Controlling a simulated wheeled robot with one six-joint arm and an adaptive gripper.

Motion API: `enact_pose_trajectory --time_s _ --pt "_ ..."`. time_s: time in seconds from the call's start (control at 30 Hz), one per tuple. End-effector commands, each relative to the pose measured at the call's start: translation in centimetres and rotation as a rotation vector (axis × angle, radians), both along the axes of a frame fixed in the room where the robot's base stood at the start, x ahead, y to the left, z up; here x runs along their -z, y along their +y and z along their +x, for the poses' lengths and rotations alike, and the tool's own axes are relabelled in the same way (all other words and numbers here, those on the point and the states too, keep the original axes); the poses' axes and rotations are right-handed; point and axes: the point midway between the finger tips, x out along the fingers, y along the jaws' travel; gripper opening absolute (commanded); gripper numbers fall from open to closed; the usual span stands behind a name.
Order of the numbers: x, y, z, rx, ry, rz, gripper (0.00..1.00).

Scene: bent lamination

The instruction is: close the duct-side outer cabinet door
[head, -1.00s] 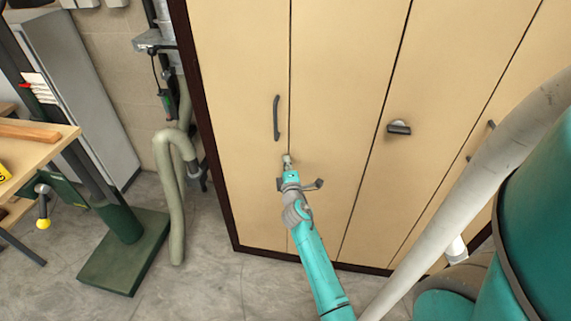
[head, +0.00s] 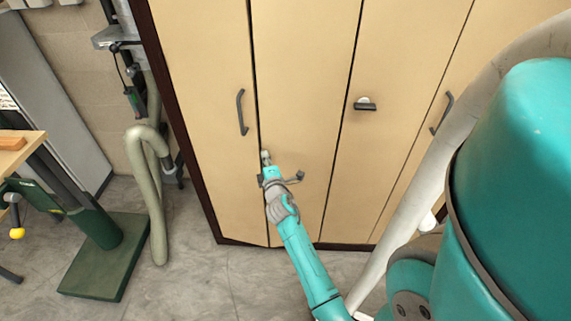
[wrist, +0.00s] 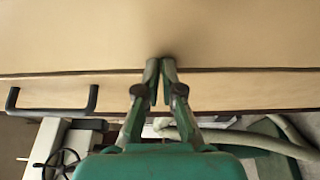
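The duct-side outer cabinet door (head: 200,110) is the leftmost tan panel in the head view, beside the duct hose, with a dark bar handle (head: 241,112). It looks nearly flush with the frame; a dark seam separates it from the second panel (head: 300,90). In the wrist view the handle (wrist: 52,100) is at left, on a strongly foreshortened panel (wrist: 230,90). My gripper (head: 265,155) is below and right of the handle, close to the seam. In the wrist view its fingertips (wrist: 160,62) are together, nothing visible between them, overlapping the tan panel above the seam; contact is unclear.
A grey-green duct hose (head: 150,190) and a green stand base (head: 105,265) are on the floor left of the cabinet. A workbench (head: 20,150) is at far left. More cabinet doors (head: 400,140) extend right.

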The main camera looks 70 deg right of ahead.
Motion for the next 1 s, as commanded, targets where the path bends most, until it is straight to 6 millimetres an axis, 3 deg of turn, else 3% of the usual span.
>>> enact_pose_trajectory --time_s 0.03,0.2,1.0 --pt "0.3 -0.5 -1.2 0.014 0.004 0.005 0.0" --pt "0.2 -0.6 -2.8 0.01 0.001 0.003 0.0" --pt "0.2 -0.9 -7.0 0.003 -0.001 0.005 0.0"
